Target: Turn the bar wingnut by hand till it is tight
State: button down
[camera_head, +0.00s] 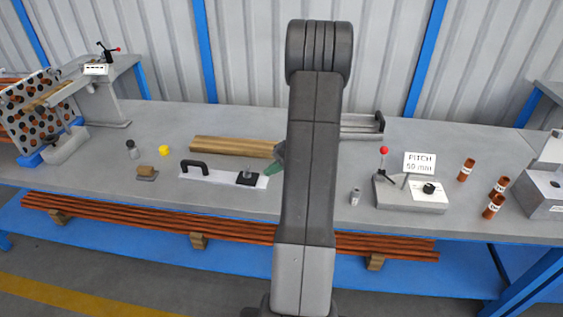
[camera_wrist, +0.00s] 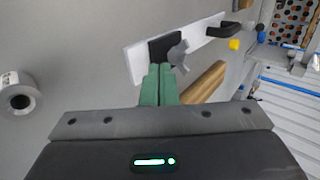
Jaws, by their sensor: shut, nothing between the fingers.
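The bar wingnut is a grey winged piece (camera_wrist: 178,55) in the wrist view. It sits over a black block (camera_wrist: 158,48) on a white bar (camera_wrist: 135,64). In the head view the wingnut (camera_head: 248,173) is small, on the block near the right end of the white bar (camera_head: 213,177). My gripper's green fingers (camera_wrist: 160,68) are shut together and empty, with tips at the block's edge in the picture, just beside the wingnut. I cannot tell whether they touch it. In the head view my arm hides most of my gripper (camera_head: 275,168).
A black handle (camera_head: 194,167) stands on the bar's left end. A wooden block (camera_head: 235,147) lies behind the bar. A yellow piece (camera_head: 165,150) lies to the left. A fixture with a red-knobbed lever (camera_head: 412,198) stands to the right.

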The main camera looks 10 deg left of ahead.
aim_at(247, 176)
jog(key=a, duration=0.2)
jog(key=a+f, duration=0.1)
jog(key=a+p, duration=0.1)
jog(key=a, duration=0.1)
jog(key=shift+w+a+f, duration=0.2)
jog(key=shift+a+f, duration=0.05)
jog(key=shift+a, duration=0.1)
